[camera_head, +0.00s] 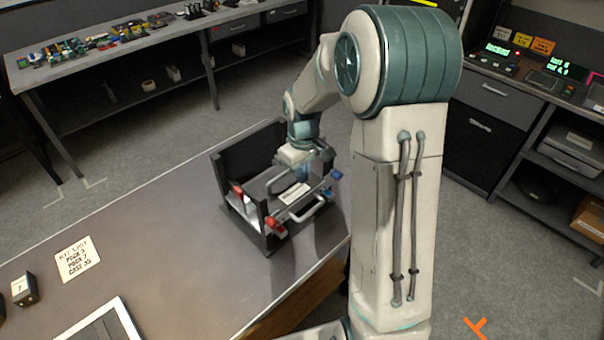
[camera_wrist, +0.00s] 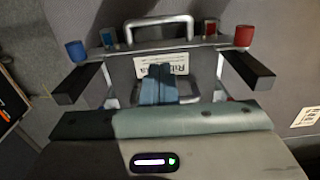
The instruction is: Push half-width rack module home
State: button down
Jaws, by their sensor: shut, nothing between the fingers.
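A grey half-width rack module (camera_head: 273,188) with a white label (camera_head: 295,193) and a front bar handle (camera_head: 312,212) sits in a black open rack frame (camera_head: 235,160) on the table. Red ends show at its left and blue ends at its right in the head view. My gripper (camera_head: 304,176) is shut and empty, pointing down over the module. In the wrist view, the shut blue-grey fingers (camera_wrist: 158,85) cover part of the label (camera_wrist: 175,64), with the handle (camera_wrist: 160,22) beyond. I cannot tell whether the fingertips touch the module. The module's rear is hidden.
The grey table (camera_head: 170,235) is clear left of the rack. A kit list card (camera_head: 77,258), a small dark block (camera_head: 25,290) and a framed panel (camera_head: 103,325) lie toward its near left. A bench (camera_head: 130,45) with small parts stands behind, and shelves stand at right.

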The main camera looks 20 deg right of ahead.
jog(key=c, duration=1.4)
grip_release()
jog(key=shift+s+r, duration=0.15)
jog(key=shift+r, duration=0.05)
jog(key=shift+o, duration=0.2)
jog(key=s+a+r+m+t, duration=0.1)
jog(key=s+r+m+t, duration=0.1)
jog(key=s+r, duration=0.4)
jog(key=s+a+r+m+t, duration=0.1)
jog(key=s+r+m, duration=0.2)
jog(key=s+r, duration=0.4)
jog(key=s, duration=0.8)
jog(key=shift+s+a+r+t, duration=0.2)
jog(key=shift+s+r+t, duration=0.1)
jog(key=shift+t, duration=0.1)
